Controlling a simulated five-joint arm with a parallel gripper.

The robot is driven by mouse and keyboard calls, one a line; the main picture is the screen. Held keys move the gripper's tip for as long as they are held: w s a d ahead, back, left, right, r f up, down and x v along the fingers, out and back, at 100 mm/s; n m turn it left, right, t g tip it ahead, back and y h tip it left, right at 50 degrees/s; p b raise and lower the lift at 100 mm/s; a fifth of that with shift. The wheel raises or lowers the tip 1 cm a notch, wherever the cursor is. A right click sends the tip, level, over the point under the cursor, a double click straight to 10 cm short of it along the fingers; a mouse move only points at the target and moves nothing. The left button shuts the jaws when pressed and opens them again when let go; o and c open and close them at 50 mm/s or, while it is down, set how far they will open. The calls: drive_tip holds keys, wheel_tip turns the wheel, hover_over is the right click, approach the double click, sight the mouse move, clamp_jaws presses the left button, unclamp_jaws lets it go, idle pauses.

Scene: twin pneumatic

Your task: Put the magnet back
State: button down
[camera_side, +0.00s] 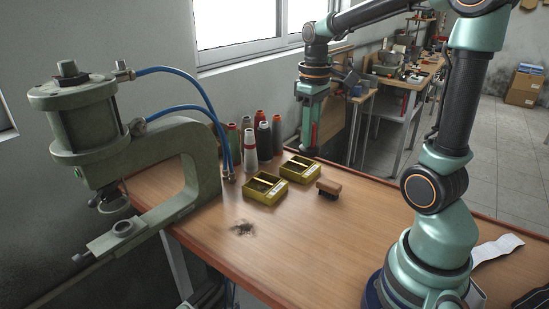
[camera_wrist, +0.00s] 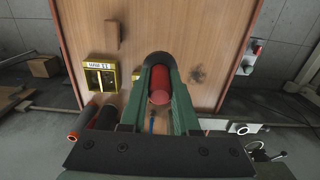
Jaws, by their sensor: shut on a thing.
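My gripper (camera_side: 311,148) hangs pointing down above the back edge of the table, right of the thread spools. It is shut on a red, round-ended piece, likely the magnet (camera_side: 314,133). In the wrist view this red magnet (camera_wrist: 160,84) sits between the green fingers of my gripper (camera_wrist: 159,60), and the fingers cover its sides. I see no other magnet. Two yellow bins stand on the table: a near bin (camera_side: 248,192) and a far bin (camera_side: 284,171). One bin (camera_wrist: 86,78) shows clearly in the wrist view; the other is mostly hidden behind my gripper.
A green pneumatic press (camera_side: 190,150) with blue hoses stands at the table's left edge. Several thread spools (camera_side: 250,153) stand at the back. A wooden brush (camera_side: 328,188) lies right of the bins. A dark patch of bits (camera_side: 242,229) lies in front. The table's middle is clear.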

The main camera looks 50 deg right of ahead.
wheel_tip(320, 180, down, 20)
drive_tip(key=shift+s+a, duration=0.1)
idle(0.5)
drive_tip(key=shift+f, duration=0.15)
drive_tip(key=c, duration=0.7)
unclamp_jaws()
drive_tip(key=shift+o, duration=0.2)
wheel_tip(320, 180, up, 12)
drive_tip(key=s+a+r+t, duration=0.2)
drive_tip(key=a+r+t, duration=0.3)
drive_tip(key=a+r, duration=0.5)
drive_tip(key=a, duration=0.2)
drive_tip(key=shift+s+a+r+t, duration=0.25)
drive_tip(key=shift+a+r+t, duration=0.05)
drive_tip(key=shift+a+r, duration=0.1)
